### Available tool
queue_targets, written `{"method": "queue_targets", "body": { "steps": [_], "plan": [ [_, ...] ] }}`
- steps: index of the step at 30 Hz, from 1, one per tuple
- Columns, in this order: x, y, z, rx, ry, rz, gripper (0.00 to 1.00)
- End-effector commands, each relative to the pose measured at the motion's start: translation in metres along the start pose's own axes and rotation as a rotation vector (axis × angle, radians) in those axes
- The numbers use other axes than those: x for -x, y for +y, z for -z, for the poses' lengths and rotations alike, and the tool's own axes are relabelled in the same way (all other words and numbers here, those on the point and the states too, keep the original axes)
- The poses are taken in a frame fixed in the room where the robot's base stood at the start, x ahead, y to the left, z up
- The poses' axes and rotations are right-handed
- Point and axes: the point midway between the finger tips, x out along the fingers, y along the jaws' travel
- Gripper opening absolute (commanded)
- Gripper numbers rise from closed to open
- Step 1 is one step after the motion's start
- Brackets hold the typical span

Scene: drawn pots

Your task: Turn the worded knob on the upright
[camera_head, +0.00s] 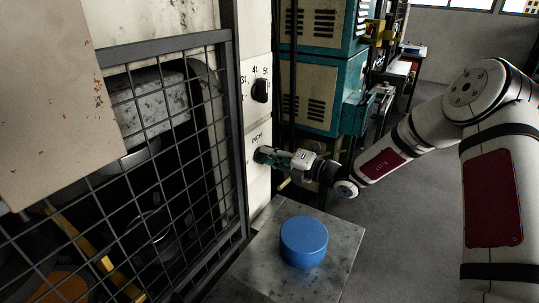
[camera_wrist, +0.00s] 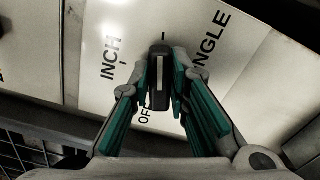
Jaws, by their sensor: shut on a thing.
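The worded knob (camera_wrist: 159,76) is a dark bar with a pale stripe on a pale upright panel (camera_wrist: 104,45). The words INCH, OFF and one ending in NGLE are printed around it. In the wrist view the bar stands nearly upright in the picture. My gripper (camera_wrist: 161,88) has its green-sided fingers closed on both sides of the bar. In the head view my gripper (camera_head: 268,156) reaches the upright from the right, and the knob (camera_head: 260,155) is mostly hidden by the fingers.
A black knob (camera_head: 260,90) with numbered marks sits above on the same upright. A blue round block (camera_head: 303,241) stands on a grey metal table (camera_head: 345,246) below my gripper. A mesh guard (camera_head: 150,170) is at left, a teal cabinet (camera_head: 330,85) behind. Floor at right is clear.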

Motion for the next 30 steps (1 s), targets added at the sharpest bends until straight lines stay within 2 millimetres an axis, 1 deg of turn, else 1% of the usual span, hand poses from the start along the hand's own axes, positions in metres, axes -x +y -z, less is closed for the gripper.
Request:
{"method": "queue_targets", "body": {
  "steps": [9,22,23,24,25,30],
  "plan": [
    [0.0007,-0.0015,-0.0012,-0.079,-0.003,0.002,0.0],
    [0.0007,-0.0017,-0.0011,-0.087,-0.003,0.002,0.0],
    [0.0007,-0.0017,-0.0011,-0.087,-0.003,0.002,0.21],
    [0.0007,-0.0017,-0.0011,-0.087,-0.003,0.002,0.3],
    [0.0007,-0.0017,-0.001,-0.087,-0.002,0.002,0.37],
    [0.0004,-0.0014,-0.0006,-0.087,-0.001,0.001,0.37]
  ]
}}
